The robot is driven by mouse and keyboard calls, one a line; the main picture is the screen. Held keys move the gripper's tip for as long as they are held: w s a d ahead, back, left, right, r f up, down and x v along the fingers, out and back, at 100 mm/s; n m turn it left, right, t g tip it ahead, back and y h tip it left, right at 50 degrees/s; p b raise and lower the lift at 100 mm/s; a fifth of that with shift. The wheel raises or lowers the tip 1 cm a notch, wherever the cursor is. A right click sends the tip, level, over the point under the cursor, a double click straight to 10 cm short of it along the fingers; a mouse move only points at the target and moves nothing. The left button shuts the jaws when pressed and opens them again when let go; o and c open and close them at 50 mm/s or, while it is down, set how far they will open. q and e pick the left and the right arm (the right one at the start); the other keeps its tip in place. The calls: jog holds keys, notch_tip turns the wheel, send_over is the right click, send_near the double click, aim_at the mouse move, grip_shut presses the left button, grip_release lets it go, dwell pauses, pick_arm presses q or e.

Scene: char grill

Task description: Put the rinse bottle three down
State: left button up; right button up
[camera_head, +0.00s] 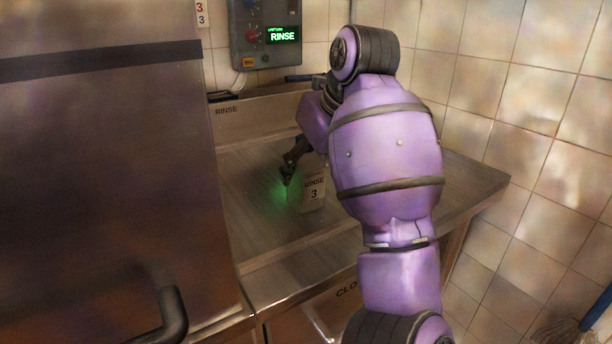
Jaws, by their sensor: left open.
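My left gripper (287,178) is dark and open, at the bottle's upper left side. Whether a finger touches the bottle, I cannot tell. My purple left arm stands in front of the area just right of the bottle and hides part of the counter. My right gripper is not in view.
A large steel panel (95,180) with a dark handle (172,318) fills the left. A control box (265,32) with a lit "RINSE" display hangs on the tiled wall. A green glow lies on the counter left of the bottle. The counter's left part is clear.

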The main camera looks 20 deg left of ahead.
pick_arm(q)
jog(key=p+v, duration=0.1)
jog(key=v, duration=0.7)
jog(key=shift+s+r, duration=0.15)
jog(key=shift+r, duration=0.1)
jog(key=shift+d, duration=0.1)
